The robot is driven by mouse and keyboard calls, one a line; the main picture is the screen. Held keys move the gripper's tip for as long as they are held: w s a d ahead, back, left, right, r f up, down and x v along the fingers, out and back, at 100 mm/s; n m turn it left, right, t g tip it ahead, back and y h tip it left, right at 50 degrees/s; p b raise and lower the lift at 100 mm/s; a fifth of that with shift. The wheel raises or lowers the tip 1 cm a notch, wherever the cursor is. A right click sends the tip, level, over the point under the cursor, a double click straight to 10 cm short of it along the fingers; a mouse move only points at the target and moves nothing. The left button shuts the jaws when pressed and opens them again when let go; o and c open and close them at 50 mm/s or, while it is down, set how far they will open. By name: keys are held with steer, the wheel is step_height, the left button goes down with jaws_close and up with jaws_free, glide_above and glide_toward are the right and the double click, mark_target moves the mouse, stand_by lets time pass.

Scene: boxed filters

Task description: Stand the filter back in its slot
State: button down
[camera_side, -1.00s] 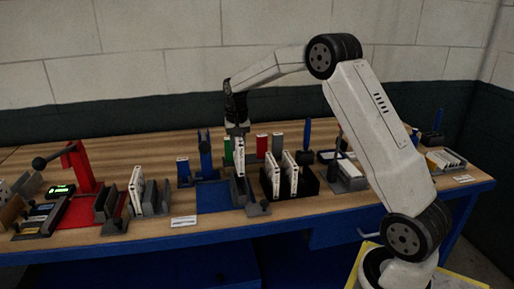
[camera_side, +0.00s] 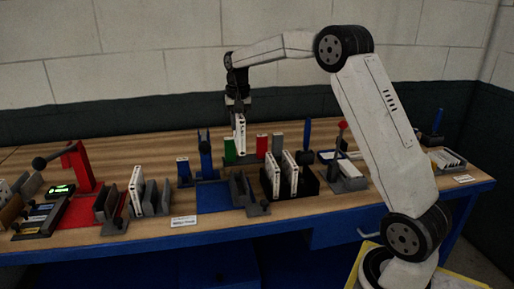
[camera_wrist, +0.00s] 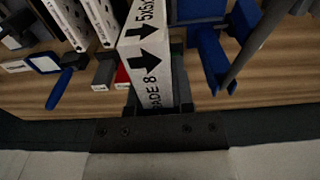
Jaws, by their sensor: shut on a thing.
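My gripper (camera_side: 238,115) is shut on a white filter (camera_side: 240,137) and holds it upright, above the bench, in front of the green block. In the wrist view the held filter (camera_wrist: 147,62) shows black arrows and lettering along its edge. A black box (camera_side: 306,186) with two white filters (camera_side: 281,175) standing in it is to the right and nearer the front. A grey slotted stand (camera_side: 240,190) beside it appears empty. Another grey stand (camera_side: 150,197) at left holds one white filter (camera_side: 136,190). I cannot tell which slot the task means.
A blue mat (camera_side: 212,198) lies left of the empty stand. A blue upright fixture (camera_side: 206,155), a green block (camera_side: 228,151) and a red block (camera_side: 262,145) stand close around the held filter. A red press (camera_side: 80,168) is at far left. A white label (camera_side: 183,222) lies at the front.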

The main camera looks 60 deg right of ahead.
steer(key=s+d, duration=1.6)
step_height(320, 180, down, 5)
steer(key=shift+a+f, duration=0.1)
steer(key=shift+f, duration=0.1)
steer(key=shift+f, duration=0.15)
steer(key=shift+f, duration=2.2)
steer(key=shift+f, duration=2.9)
stand_by(0.7)
